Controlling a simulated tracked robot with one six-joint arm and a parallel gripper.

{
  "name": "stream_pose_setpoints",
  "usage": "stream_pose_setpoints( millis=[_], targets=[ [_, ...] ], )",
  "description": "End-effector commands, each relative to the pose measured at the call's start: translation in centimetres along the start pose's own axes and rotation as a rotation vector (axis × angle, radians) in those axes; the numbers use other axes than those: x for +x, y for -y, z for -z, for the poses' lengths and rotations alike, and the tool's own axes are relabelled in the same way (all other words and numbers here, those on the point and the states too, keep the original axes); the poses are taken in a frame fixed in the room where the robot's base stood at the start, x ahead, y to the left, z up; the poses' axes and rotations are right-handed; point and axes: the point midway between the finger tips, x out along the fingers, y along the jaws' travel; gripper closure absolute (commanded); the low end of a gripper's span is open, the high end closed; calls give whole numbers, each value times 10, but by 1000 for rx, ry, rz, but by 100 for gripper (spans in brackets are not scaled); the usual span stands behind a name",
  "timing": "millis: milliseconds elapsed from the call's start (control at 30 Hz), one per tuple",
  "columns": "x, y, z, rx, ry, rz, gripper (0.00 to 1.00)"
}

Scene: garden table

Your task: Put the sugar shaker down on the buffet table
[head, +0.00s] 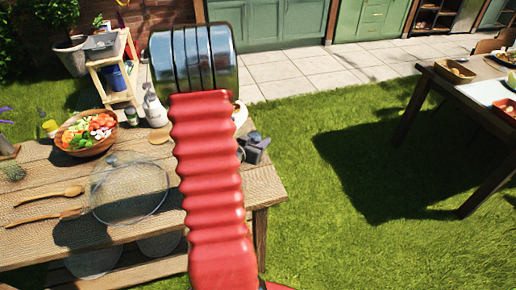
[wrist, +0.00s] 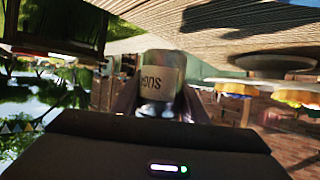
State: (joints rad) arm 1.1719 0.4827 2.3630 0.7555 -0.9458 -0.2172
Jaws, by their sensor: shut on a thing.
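The sugar shaker (wrist: 160,72) is in the middle of the wrist view, pale with dark letters on its label and a shiny end. The wrist picture is upside down, and the lettering is inverted in it. My gripper (wrist: 158,100) is shut on the shaker, one dark finger on each side. In the head view my red arm hides the gripper, and I cannot make out the held shaker there. A table with food trays (head: 432,72) stands at the right and appears to be the buffet table; only part of it shows.
A wooden table (head: 25,237) at the left holds a salad bowl (head: 68,147), a glass dome (head: 125,190), wooden spoons (head: 48,195) and a white bottle (head: 154,108). A small shelf stand (head: 118,75) is behind it. Open grass (head: 320,215) lies between the tables.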

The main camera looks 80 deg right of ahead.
Motion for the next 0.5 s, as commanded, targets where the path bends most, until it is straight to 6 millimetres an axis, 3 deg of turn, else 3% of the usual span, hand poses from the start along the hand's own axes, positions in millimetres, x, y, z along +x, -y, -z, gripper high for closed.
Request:
stream_pose_setpoints(
  millis=[300,500],
  targets=[
    [12,0,-29,-4,3,0,86],
    [16,0,-38,-1,1,0,86]
  ],
)
